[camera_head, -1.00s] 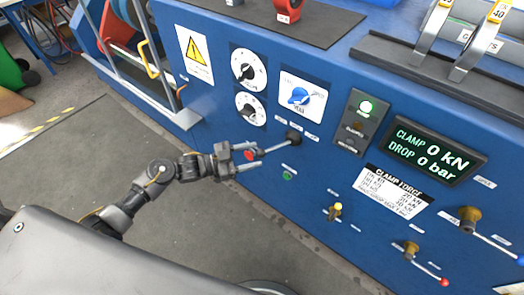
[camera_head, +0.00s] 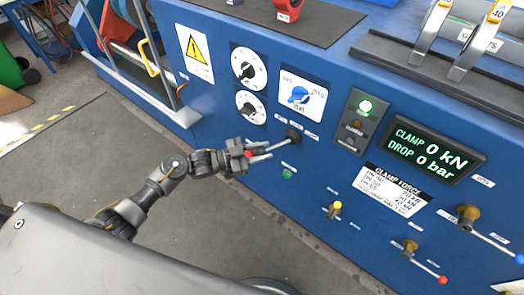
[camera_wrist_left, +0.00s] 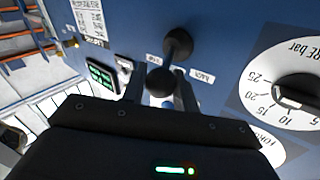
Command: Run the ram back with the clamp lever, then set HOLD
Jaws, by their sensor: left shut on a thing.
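The display (camera_head: 433,150) reads CLAMP 0 kN, DROP 0 bar. My right gripper is not in view.
Two round dials (camera_head: 249,68) sit left of the selector. Brass valves with red-tipped (camera_head: 411,247) and blue-tipped (camera_head: 468,214) levers are lower right. The floor in front of the panel is clear.

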